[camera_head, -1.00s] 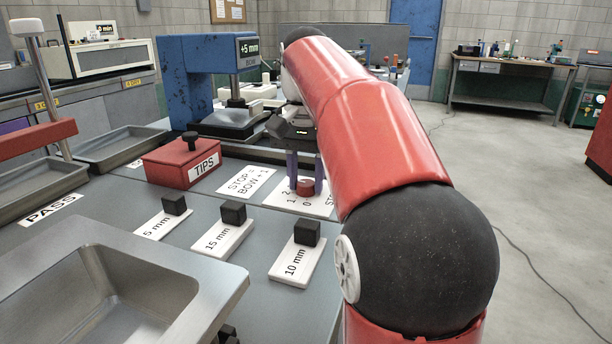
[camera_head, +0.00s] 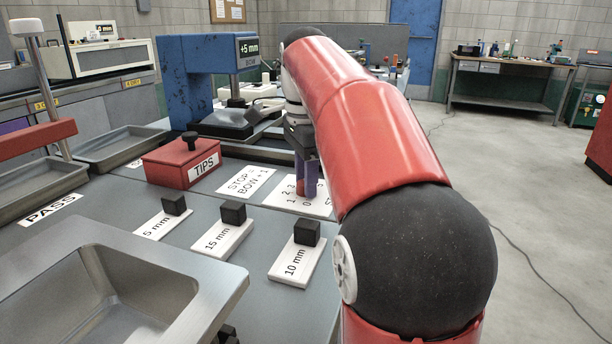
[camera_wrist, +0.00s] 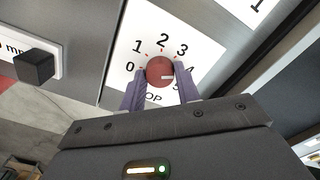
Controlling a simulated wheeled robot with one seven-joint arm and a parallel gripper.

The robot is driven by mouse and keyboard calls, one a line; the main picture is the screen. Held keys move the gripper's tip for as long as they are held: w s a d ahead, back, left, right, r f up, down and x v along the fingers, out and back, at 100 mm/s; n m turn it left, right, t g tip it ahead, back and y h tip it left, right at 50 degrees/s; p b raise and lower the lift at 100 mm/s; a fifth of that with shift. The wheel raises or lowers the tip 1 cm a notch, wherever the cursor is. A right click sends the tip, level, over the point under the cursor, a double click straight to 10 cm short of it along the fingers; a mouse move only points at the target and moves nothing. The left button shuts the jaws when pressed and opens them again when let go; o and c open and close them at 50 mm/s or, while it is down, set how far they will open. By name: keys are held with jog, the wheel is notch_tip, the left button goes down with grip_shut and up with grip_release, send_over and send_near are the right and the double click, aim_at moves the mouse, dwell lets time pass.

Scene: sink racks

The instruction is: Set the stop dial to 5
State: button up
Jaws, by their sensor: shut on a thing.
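The red stop dial (camera_wrist: 158,68) sits on a white plate (camera_wrist: 118,78) numbered 0 to 5. In the wrist view its white mark lies at the lower right of the knob and points right, toward the 4 and 5 side; the exact number is hard to tell. My gripper (camera_wrist: 160,76) is shut on the dial, one purple finger on each side. In the head view my gripper (camera_head: 306,188) points down at the dial plate (camera_head: 284,197), and its fingers hide most of the dial.
A sign reading "STOP = BOW + 1" (camera_head: 244,182) lies left of the plate. The blue machine (camera_head: 196,75) behind shows "+5 mm BOW" on its display (camera_head: 248,50). Black blocks on labelled cards (camera_head: 296,262), a red TIPS box (camera_head: 181,160) and a sink (camera_head: 100,290) stand nearby.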

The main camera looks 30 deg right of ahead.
jog(key=m, duration=0.5)
jog(key=shift+m, duration=2.6)
jog(key=o, duration=1)
notch_tip(320, 180, up, 7)
jog(key=shift+f, duration=0.1)
jog(key=shift+r, duration=0.5)
jog(key=shift+s, duration=0.1)
